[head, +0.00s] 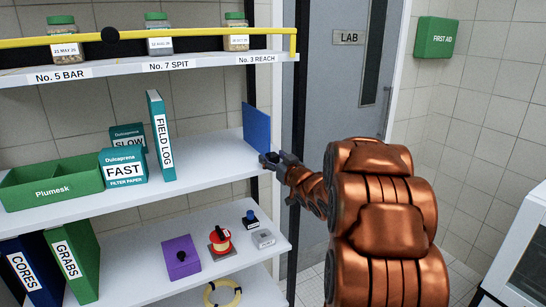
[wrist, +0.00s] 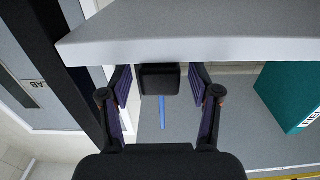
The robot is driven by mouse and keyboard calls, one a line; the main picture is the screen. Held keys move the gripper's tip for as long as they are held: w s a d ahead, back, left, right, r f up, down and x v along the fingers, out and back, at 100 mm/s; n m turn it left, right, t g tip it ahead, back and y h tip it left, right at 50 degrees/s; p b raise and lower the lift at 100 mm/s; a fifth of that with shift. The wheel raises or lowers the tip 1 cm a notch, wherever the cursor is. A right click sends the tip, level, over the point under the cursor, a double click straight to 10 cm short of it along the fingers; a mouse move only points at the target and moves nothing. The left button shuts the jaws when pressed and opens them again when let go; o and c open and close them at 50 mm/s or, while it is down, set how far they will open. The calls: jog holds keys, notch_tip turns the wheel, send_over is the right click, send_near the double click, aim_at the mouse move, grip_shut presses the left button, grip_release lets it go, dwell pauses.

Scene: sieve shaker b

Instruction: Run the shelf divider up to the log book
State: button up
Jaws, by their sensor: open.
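The shelf divider (head: 257,130) is an upright blue panel at the right end of the middle shelf. In the upside-down wrist view the divider (wrist: 162,112) shows edge-on as a thin blue strip, behind a black block (wrist: 160,78) at its front. The log book (head: 161,136), a teal upright volume marked FIELD LOG, stands to its left with a wide gap between; it also shows in the wrist view (wrist: 290,95). My gripper (head: 270,160) is at the shelf's front right edge. Its open fingers (wrist: 160,92) lie either side of the black block; contact cannot be told.
Filter paper boxes (head: 124,167) and a green Plumesk tray (head: 52,183) stand left of the log book. The middle shelf (head: 210,167) is bare between book and divider. A yellow rail (head: 190,32) crosses the shelf above. A dark post (head: 300,90) stands at the right.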

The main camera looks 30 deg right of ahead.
jog(key=shift+w+f, duration=0.1)
jog(key=shift+w, duration=0.15)
grip_shut()
dwell(0.5)
